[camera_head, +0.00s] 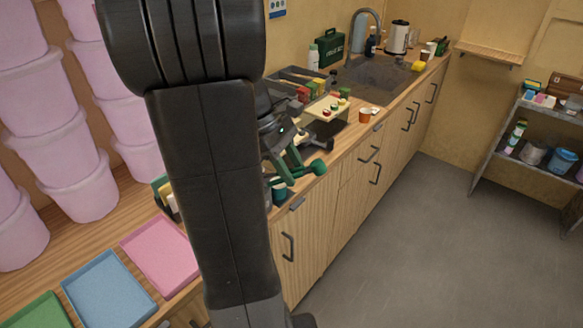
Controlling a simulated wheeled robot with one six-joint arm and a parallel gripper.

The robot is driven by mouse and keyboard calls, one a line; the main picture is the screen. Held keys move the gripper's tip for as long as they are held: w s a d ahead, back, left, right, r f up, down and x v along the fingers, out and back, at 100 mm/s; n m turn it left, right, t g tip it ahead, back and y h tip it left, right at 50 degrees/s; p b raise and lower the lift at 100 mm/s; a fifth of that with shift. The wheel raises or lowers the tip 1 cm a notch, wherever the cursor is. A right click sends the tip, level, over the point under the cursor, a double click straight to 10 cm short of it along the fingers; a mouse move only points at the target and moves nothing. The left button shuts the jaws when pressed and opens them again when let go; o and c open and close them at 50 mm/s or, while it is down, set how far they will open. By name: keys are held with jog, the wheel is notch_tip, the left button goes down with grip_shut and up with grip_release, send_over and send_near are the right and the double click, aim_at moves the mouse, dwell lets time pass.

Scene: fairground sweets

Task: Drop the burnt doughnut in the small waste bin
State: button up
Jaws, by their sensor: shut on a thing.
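My gripper (298,170), with green fingers, is over the front edge of the wooden counter (340,160), partly behind my own dark arm. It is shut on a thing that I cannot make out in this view. I cannot pick out the burnt doughnut anywhere. A small dark teal container (279,194) stands just below the gripper, partly hidden by the arm. I cannot tell whether it is the small waste bin. No other bin shows clearly on the counter.
Pink, blue and green trays (161,254) lie at the lower left, beside stacked pink tubs (62,165). An orange cup (365,115) and a cream stand (327,107) are behind the gripper. A sink (373,79) is farther back. A metal shelf (510,158) is at the right. The floor is clear.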

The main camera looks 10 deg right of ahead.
notch_tip(320, 180, up, 10)
jog(key=p, duration=0.3)
jog(key=shift+o, duration=0.3)
jog(key=shift+f, duration=0.1)
